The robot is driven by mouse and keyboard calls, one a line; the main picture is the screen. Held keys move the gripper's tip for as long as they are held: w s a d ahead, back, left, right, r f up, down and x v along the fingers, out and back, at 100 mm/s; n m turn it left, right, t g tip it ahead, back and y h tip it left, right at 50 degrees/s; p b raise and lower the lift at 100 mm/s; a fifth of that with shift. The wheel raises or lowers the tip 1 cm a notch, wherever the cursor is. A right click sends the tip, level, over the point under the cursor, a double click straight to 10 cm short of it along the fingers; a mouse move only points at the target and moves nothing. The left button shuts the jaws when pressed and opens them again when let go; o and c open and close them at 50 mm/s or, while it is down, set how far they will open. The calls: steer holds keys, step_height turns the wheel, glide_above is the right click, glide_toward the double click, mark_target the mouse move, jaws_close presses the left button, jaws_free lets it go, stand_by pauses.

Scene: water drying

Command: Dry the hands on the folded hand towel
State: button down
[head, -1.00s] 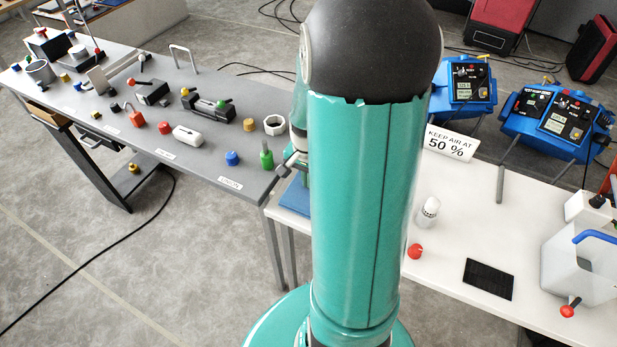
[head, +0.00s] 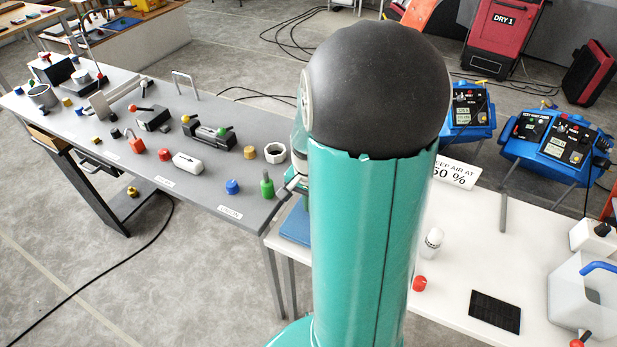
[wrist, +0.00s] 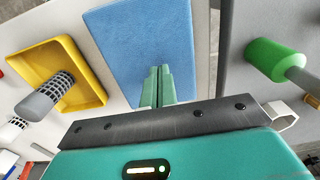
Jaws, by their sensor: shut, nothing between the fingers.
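The folded hand towel is a flat blue rectangle (wrist: 140,45) ahead of my fingers in the wrist view. In the head view only its left part (head: 296,224) shows, at the white table's left end, with the rest behind my arm. My gripper (wrist: 159,70) is shut and empty, its two pale green fingers side by side. The fingertips overlap the towel's lower right part in the wrist view; I cannot tell whether they touch it. My arm hides the fingers in the head view.
A yellow tray (wrist: 94,56) with a grey ribbed cylinder (wrist: 45,98) lies left of the towel. A green-capped item (wrist: 275,60) is on the grey bench (head: 95,128) to the right. A white bottle (head: 433,240), red knob (head: 419,284) and black pad (head: 495,311) stand on the white table.

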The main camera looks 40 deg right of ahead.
steer(key=r, duration=0.3)
steer(key=shift+s+a+r, duration=0.15)
steer(key=shift+s+a, duration=0.15)
steer(key=shift+s, duration=0.1)
step_height(320, 180, up, 9)
steer(key=shift+w, duration=0.35)
steer(key=s+a+r+n+t, duration=0.2)
steer(key=a+r+n, duration=0.1)
steer(key=a, duration=0.4)
steer(key=s+a+r+n+t, duration=0.1)
steer(key=s+a+r+n, duration=0.1)
steer(key=a+n, duration=0.4)
steer(key=s+a+r+n+t, duration=0.2)
steer(key=a+r+n, duration=0.2)
steer(key=a, duration=0.6)
steer(key=shift+s+a+r+n+t, duration=0.15)
steer(key=shift+s+a+n+t, duration=0.15)
steer(key=shift+s+n, duration=0.15)
